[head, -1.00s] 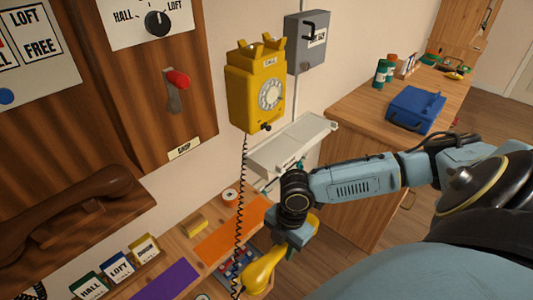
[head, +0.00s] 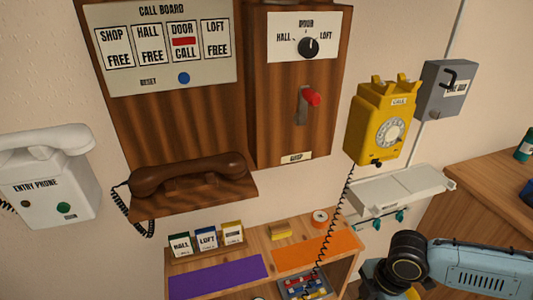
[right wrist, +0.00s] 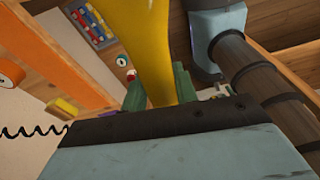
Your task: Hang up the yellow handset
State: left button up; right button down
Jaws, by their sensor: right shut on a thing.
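The yellow wall phone (head: 378,130), with a round dial, hangs on the wall right of the wooden panel. The two-pronged cradle (head: 394,84) on its top is empty. Its black coiled cord (head: 339,212) runs down past the shelf. My right gripper (right wrist: 158,98) is shut on the yellow handset (right wrist: 150,40), which shows large in the right wrist view. In the head view, the right gripper (head: 382,284) is at the bottom edge, below and apart from the phone; most of the handset is out of frame or hidden there. My left gripper is not in view.
A grey box (head: 447,90) and a pale wall shelf (head: 404,190) sit close to the phone's right and underside. A brown handset (head: 190,174) and a white entry phone (head: 48,178) are left. A low wooden shelf (head: 358,262) and a counter (head: 490,190) flank my right arm.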

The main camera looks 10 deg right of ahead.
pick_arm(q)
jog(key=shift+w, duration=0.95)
pick_arm(e)
jog(key=w+a+r+m+t+h, duration=0.1)
jog(key=w+a+r+m, duration=0.3)
jog(key=w+r+m, duration=0.2)
jog(key=w+a+r+m, duration=0.5)
jog(key=w+r+m, duration=0.2)
jog(key=r+m, duration=0.4)
notch_tip(320, 180, up, 2)
jog(key=shift+a+r+t+h, duration=0.1)
jog(key=shift+a+t+h, duration=0.1)
jog(key=shift+t+h, duration=0.2)
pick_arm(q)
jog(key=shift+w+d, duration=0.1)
pick_arm(e)
jog(key=shift+w, duration=0.1)
